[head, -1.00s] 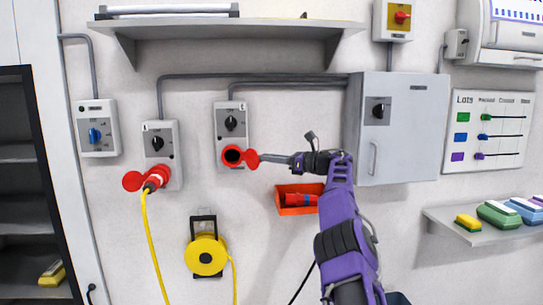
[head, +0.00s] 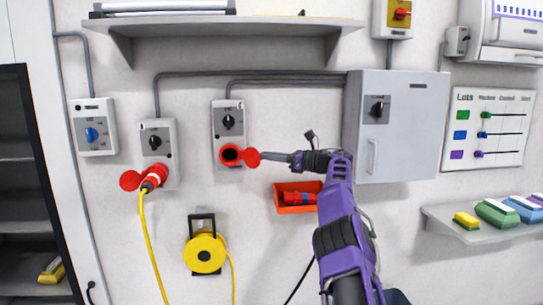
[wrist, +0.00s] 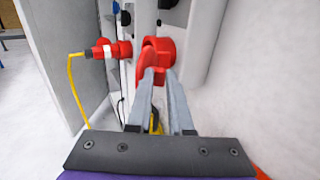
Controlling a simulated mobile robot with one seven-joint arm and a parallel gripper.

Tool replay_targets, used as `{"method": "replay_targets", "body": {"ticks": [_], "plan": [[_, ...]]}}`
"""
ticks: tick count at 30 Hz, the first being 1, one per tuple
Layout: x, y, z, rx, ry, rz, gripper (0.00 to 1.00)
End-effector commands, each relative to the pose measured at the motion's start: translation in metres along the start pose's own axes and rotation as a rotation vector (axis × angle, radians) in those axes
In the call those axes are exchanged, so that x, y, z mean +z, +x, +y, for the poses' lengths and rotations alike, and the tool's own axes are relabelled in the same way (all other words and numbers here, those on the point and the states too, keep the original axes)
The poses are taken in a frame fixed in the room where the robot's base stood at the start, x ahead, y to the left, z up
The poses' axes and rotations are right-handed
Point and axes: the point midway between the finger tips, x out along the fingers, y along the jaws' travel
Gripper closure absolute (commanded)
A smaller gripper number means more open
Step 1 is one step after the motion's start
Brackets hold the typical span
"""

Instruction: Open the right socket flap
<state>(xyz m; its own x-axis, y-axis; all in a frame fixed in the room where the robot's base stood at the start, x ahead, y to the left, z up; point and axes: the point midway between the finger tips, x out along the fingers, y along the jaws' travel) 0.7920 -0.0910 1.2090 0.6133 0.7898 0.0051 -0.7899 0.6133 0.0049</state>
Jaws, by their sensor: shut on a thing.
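The right socket (head: 231,155) is a red round socket at the bottom of a grey switch box (head: 227,128), and its dark inside shows in the head view. Its red flap (head: 252,158) stands swung out to the right side of the opening. My gripper (head: 263,157) reaches in from the right, shut on the flap. In the wrist view the two grey fingers of my gripper (wrist: 159,75) lie on either side of the red flap (wrist: 151,63). The red socket body (wrist: 166,55) shows behind it, its opening hidden there.
The left socket (head: 156,174) holds a red plug with a yellow cable (head: 146,235). A red-orange bin (head: 298,209) with a red connector hangs below my gripper. A grey cabinet (head: 398,130) stands out from the wall at right. A shelf (head: 220,27) is above.

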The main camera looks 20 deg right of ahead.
Motion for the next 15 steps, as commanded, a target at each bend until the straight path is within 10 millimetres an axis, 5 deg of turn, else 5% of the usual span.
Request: {"method": "replay_targets", "body": {"ticks": [1,11,12,15], "plan": [[0.0081,0.0187,0.0128,0.030,-0.008,-0.015,1.00],[0.0076,0.0187,0.0132,0.032,-0.008,-0.015,1.00],[0.0075,0.0187,0.0132,0.033,-0.008,-0.014,0.80],[0.0073,0.0187,0.0133,0.033,-0.008,-0.014,0.62]]}}
